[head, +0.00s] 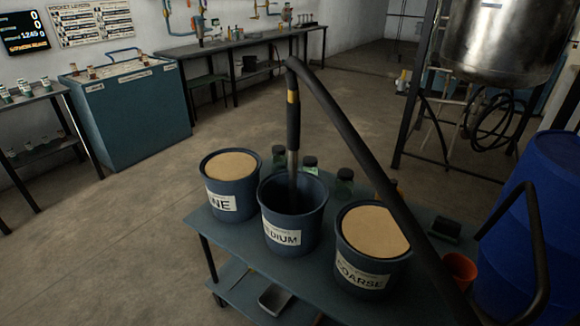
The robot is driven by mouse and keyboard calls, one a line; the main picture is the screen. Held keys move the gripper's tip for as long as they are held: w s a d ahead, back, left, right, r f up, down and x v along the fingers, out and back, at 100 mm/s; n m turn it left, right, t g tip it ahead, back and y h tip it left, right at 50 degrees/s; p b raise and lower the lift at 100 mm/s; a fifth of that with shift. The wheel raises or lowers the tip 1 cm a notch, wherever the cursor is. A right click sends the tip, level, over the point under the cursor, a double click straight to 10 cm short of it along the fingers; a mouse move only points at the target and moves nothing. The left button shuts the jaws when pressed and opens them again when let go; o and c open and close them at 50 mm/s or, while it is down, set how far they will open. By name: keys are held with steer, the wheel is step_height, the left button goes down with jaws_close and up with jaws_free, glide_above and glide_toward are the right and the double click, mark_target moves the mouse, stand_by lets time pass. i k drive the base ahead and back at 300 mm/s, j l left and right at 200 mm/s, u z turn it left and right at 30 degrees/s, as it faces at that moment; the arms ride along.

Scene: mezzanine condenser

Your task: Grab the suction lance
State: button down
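The suction lance (293,122) stands nearly upright in the middle bucket (290,240), labelled "MEDIUM". It has a dark grip, a yellow band near its top and a bare metal lower part. Its lower end is hidden inside the bucket. A thick black hose (350,130) arches from its top down to the lower right, passing in front of the bucket labelled "COARSE". My gripper is not in view.
Left of the lance stands a bucket (219,203) of tan grain; the COARSE bucket (372,275) stands right. All are on a blue-grey cart (215,235). Several dark jars (344,183) sit behind. A blue drum (535,225) blocks the right. Floor left is clear.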

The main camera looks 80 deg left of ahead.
mark_target(292, 103)
steer(key=u, duration=2.4)
steer(key=i+j+z, duration=0.3)
steer(key=i+j, duration=0.4)
